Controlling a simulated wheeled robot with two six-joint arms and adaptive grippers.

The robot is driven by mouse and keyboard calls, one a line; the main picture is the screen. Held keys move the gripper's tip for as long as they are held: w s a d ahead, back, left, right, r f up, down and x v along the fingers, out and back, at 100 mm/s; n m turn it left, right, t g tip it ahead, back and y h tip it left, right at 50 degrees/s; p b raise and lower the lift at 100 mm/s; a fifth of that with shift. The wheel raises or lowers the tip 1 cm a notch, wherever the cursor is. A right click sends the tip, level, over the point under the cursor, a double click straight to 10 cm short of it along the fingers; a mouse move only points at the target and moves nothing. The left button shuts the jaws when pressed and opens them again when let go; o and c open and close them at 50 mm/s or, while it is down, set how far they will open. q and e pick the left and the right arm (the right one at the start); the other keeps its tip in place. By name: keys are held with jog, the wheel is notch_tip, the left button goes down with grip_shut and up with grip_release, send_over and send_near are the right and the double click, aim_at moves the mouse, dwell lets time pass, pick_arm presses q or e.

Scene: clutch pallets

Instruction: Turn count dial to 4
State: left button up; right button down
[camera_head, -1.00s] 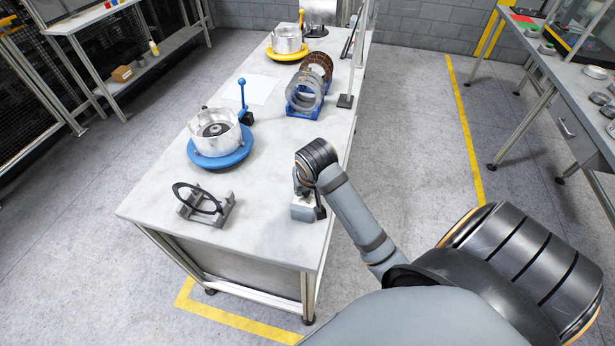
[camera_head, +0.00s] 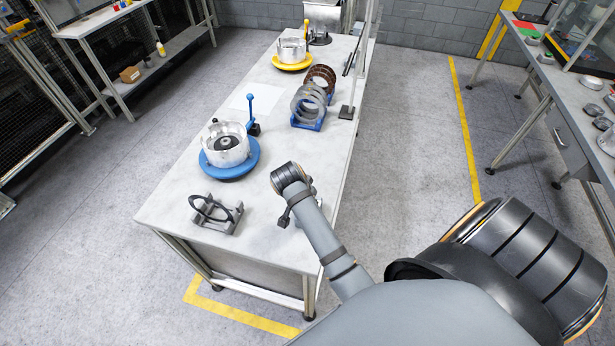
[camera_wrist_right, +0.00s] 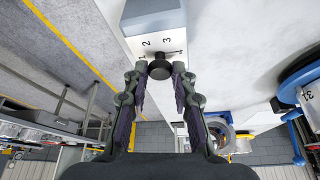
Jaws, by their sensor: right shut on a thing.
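The count dial's black knob (camera_wrist_right: 160,70) sits on the white face of a grey box (camera_wrist_right: 155,14) in the right wrist view. Small printed numbers curve around the knob; 2 and 3 are readable, with less clear marks at either end. I cannot tell surely which number it points to. My right gripper (camera_wrist_right: 160,72) has a finger on each side of the knob and is shut on it. In the head view the right gripper (camera_head: 286,216) is at the table's right edge, and my arm hides most of the box. My left gripper is not in view.
On the white table (camera_head: 180,205) stand a dark ring on a grey stand (camera_head: 222,220), a metal housing on a blue base (camera_head: 229,172), a blue-knobbed lever (camera_head: 251,115), a rack of discs (camera_head: 309,105) and a yellow-based housing (camera_head: 292,64). The front middle is clear.

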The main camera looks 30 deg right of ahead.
dwell(0.3)
jog(key=c, duration=1.1)
grip_release()
notch_tip(320, 180, up, 10)
